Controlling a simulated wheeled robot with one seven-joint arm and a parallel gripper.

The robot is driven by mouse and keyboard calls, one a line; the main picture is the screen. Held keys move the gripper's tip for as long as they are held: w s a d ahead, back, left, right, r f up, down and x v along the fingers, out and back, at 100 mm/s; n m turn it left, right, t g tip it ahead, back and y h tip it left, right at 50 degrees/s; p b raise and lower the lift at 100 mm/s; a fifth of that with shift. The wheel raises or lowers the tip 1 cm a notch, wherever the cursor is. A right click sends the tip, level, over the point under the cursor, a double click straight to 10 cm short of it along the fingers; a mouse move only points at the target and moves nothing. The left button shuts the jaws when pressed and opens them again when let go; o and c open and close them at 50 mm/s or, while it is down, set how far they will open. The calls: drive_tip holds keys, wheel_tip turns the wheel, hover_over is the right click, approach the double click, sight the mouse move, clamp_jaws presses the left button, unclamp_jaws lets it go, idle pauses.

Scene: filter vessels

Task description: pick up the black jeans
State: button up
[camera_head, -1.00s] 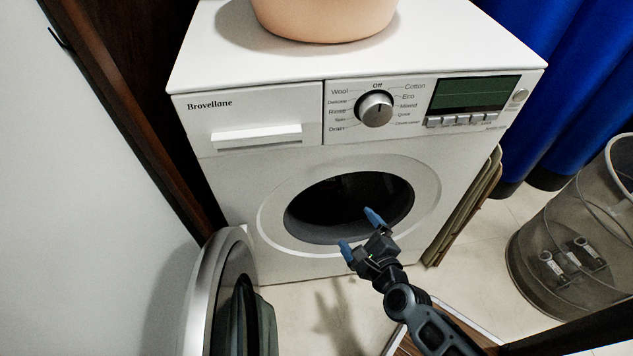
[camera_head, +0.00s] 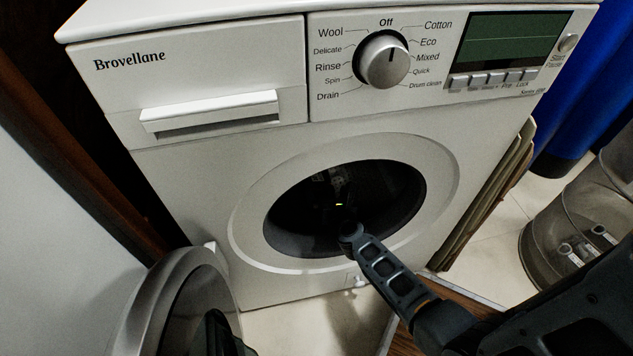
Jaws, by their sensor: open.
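The washing machine (camera_head: 185,185) stands in front of me with its round door swung open to the left. My arm reaches into the dark drum opening (camera_head: 395,205). My gripper (camera_head: 330,178) is inside the drum, dim in the shadow, with a small yellow-green light near it. It is open, though its fingers are hard to make out. I cannot pick out the black jeans in the dark drum, and no cloth shows between the fingers.
The open door (camera_head: 185,300) stands at lower left, near a pale wall. A grey see-through bin (camera_head: 560,230) and a blue curtain (camera_head: 580,135) are at the right.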

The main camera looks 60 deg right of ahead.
sight(320, 183)
drive_tip(key=b+x, duration=0.3)
drive_tip(key=x, duration=0.4)
drive_tip(key=shift+w+d+f, duration=0.1)
drive_tip(key=shift+w, duration=0.15)
drive_tip(key=c, duration=1.1)
